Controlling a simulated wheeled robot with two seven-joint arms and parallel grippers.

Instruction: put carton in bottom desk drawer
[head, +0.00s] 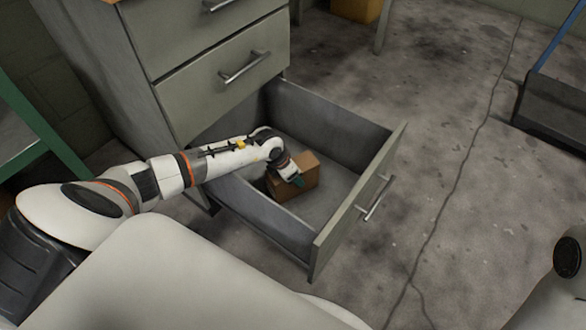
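The brown carton (306,173) is inside the pulled-out bottom desk drawer (336,203), towards its middle left. My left arm reaches over the drawer's near side wall, and my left gripper (297,181) is at the carton's top near side. Its dark fingertips seem to touch the carton, but I cannot tell whether they are closed on it. The carton's underside and its contact with the drawer floor are partly hidden. My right gripper is not in view; only a part of my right arm shows at the lower right edge.
The grey desk cabinet (180,60) has closed drawers with metal handles above the open one. A green frame (30,125) stands at the left. A dark object with a blue bar (553,105) is at the right. An orange-brown box (357,9) is at the back. Open concrete floor lies right of the drawer.

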